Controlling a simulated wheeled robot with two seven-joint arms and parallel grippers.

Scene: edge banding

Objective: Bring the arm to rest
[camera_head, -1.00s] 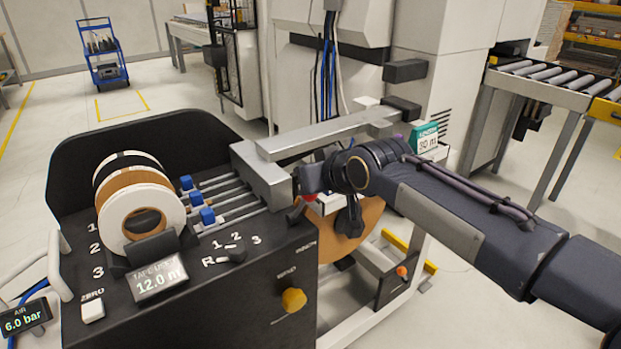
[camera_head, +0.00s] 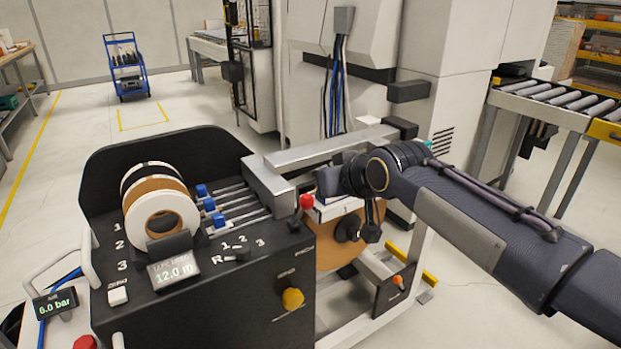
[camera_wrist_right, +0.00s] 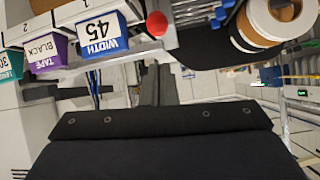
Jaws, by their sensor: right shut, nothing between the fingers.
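My right arm (camera_head: 470,215) reaches in from the right in the head view. Its gripper (camera_head: 328,182) is beside the right end of the machine's grey metal head (camera_head: 270,182), near a red button (camera_head: 306,201). The arm hides part of that area. In the wrist view the dark gripper fingers (camera_wrist_right: 151,84) are together and empty, in front of the wide black gripper body. The red button (camera_wrist_right: 157,24) shows above them, with nothing held. I cannot tell whether the gripper touches the machine. My left gripper is not in view.
The black machine panel (camera_head: 215,300) carries tape rolls (camera_head: 160,215), a display reading 12.0 m (camera_head: 174,271) and a yellow knob (camera_head: 293,299). Blue, purple and teal label blocks, one a width label (camera_wrist_right: 101,32), hang near the gripper. A roller conveyor (camera_head: 550,98) stands at right.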

